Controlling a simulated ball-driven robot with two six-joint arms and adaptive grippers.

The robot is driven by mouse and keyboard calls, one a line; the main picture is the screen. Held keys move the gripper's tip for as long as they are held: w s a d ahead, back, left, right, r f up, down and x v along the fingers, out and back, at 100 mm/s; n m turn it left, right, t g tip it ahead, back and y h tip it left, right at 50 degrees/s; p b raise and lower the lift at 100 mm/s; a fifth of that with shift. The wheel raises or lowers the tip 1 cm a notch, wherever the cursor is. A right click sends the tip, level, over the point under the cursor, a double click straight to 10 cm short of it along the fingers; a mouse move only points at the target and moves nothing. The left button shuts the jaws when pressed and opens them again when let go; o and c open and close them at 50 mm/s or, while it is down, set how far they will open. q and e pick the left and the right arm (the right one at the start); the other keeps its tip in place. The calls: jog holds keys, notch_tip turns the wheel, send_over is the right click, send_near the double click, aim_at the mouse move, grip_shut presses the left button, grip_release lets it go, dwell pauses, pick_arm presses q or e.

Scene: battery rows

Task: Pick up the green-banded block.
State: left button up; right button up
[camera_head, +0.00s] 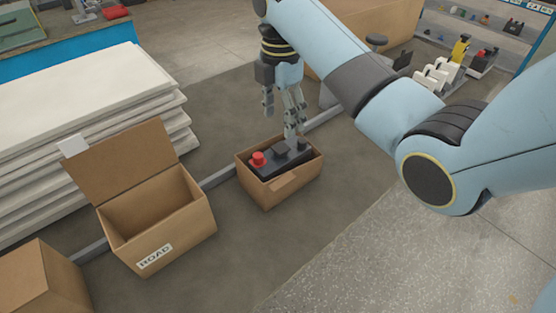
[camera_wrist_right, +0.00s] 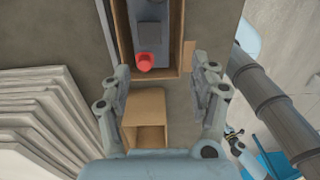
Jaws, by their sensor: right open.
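I see no block with a green band in either view. A dark block-like thing with a red cap (camera_head: 258,159) lies in a small open carton (camera_head: 268,194) in the middle of the head view. The red cap (camera_wrist_right: 145,62) and dark body also show in the wrist view. My right gripper (camera_head: 283,108) is open and points down above this carton, with nothing seen between its fingers. In the wrist view its fingers (camera_wrist_right: 161,74) are spread wide. My left gripper is not in view.
An open carton marked ROAD (camera_head: 186,231) stands left of the small carton, with another carton (camera_head: 40,285) at the lower left. Stacked white boards (camera_head: 85,105) lie behind. A shelf (camera_head: 480,28) stands at the back right. Floor in front is clear.

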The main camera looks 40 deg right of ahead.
aim_at(280, 147)
jog(key=shift+w+d+f, duration=0.1)
jog(key=shift+w+f, duration=0.1)
jog(key=shift+f, duration=0.3)
jog(key=shift+w+f, duration=0.15)
jog(key=shift+f, duration=0.35)
jog(key=f, duration=0.4)
jog(key=shift+w+d+f, duration=0.2)
jog(key=shift+d+f, duration=0.15)
jog(key=shift+f, duration=0.05)
notch_tip(280, 147, down, 2)
jog(key=shift+w+f, duration=0.1)
jog(key=shift+f, duration=0.3)
grip_shut()
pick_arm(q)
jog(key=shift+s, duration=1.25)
pick_arm(e)
jog(key=shift+w, duration=0.1)
